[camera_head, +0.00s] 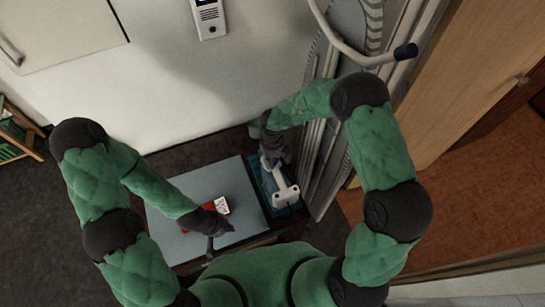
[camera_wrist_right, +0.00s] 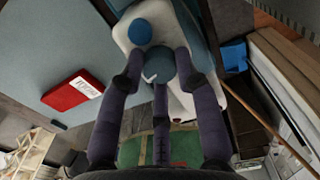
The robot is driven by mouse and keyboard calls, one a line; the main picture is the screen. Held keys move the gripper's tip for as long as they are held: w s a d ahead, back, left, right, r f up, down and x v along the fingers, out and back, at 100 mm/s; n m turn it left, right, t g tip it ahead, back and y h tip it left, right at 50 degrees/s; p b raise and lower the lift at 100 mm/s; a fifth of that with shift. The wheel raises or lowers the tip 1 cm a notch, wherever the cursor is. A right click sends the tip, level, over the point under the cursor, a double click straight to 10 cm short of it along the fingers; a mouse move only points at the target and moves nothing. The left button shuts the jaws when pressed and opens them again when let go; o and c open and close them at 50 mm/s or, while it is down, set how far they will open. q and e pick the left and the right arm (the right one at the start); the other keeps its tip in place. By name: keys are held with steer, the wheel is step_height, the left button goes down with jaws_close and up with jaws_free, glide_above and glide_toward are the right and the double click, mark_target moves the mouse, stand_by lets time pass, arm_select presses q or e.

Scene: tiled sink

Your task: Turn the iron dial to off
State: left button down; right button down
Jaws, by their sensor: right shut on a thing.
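The white and blue iron (camera_head: 284,194) lies on a blue rest (camera_head: 266,180) to the right of the board in the head view. In the right wrist view the iron (camera_wrist_right: 128,22) is close below the camera, with a round blue button (camera_wrist_right: 140,31) on it. The grey-blue dial (camera_wrist_right: 186,68) with a small white mark sits between the fingers of my right gripper (camera_wrist_right: 160,78), which is shut on it. My left gripper (camera_head: 221,236) is over the board, with its fingers spread and empty, beside a red box.
The pale blue board (camera_head: 180,238) carries the red box with a white label (camera_head: 222,204), also in the wrist view (camera_wrist_right: 72,92). A grey upright panel (camera_head: 325,150) stands close right of the iron. A curved metal rail (camera_head: 350,52) is above. The board's left part is clear.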

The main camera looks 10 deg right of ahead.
steer(key=n+p, duration=0.2)
steer(key=p, duration=0.1)
steer(key=n+p, duration=0.2)
steer(key=p, duration=0.2)
steer(key=n+p, duration=0.2)
steer(key=p, duration=0.2)
steer(key=shift+s+d, duration=0.1)
steer(key=shift+s, duration=0.25)
steer(key=shift+f+n+p, duration=0.15)
steer(key=shift+n+p, duration=1.35)
steer(key=shift+p, duration=0.25)
steer(key=c, duration=0.9)
jaws_free()
steer(key=shift+w, duration=0.1)
steer(key=shift+w+d, duration=0.1)
steer(key=shift+w+r, duration=0.15)
steer(key=shift+r, duration=0.45)
step_height(320, 180, up, 11)
steer(key=shift+f, duration=0.1)
